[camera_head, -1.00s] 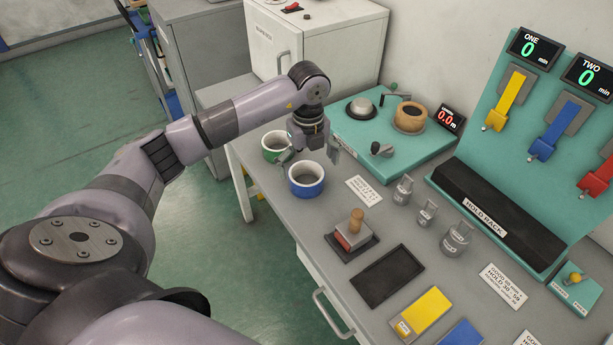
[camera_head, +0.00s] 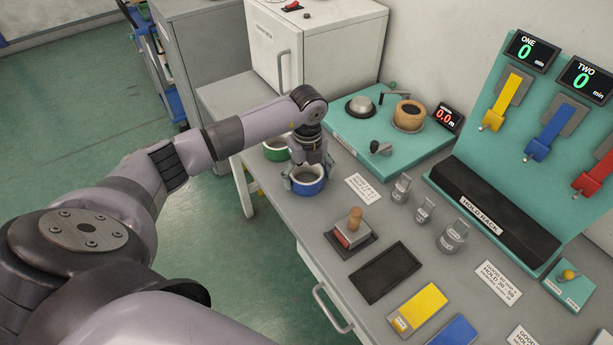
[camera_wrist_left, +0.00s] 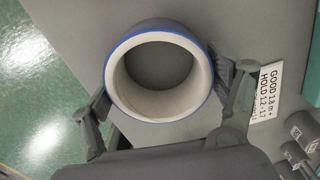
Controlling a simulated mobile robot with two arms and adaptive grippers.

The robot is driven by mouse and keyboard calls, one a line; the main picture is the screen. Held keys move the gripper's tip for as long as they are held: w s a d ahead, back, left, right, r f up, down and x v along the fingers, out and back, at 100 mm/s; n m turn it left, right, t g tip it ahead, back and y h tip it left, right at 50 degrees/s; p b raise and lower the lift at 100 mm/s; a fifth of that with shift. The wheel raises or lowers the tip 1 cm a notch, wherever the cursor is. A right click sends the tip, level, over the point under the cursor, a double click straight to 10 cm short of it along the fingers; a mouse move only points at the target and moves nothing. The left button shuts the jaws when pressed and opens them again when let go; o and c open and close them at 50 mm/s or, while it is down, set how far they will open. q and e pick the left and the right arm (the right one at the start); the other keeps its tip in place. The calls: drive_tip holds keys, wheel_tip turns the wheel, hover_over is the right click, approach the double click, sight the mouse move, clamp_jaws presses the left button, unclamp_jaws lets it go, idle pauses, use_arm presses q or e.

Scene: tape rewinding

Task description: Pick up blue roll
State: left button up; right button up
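The blue roll (camera_head: 307,184) stands on the grey table near its left edge, a ring with a blue outside and a white inner core. In the left wrist view the blue roll (camera_wrist_left: 113,80) lies between the two fingers. My left gripper (camera_head: 307,174) is lowered over it, one finger at each side. In the left wrist view the left gripper (camera_wrist_left: 160,98) is spread open; its right finger is close to the roll's side, and the left finger is close too. Whether they touch is unclear. My right gripper is not in view.
A green roll (camera_head: 274,153) stands just behind, partly hidden by my gripper. A teal winding machine (camera_head: 345,130) is behind right. A white card (camera_head: 364,188), metal weights (camera_head: 401,189) and a stamp (camera_head: 351,232) stand to the right. The floor lies beyond the table's left edge.

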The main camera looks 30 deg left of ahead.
use_arm(q)
drive_tip(key=c, duration=0.7)
drive_tip(key=shift+r, duration=0.1)
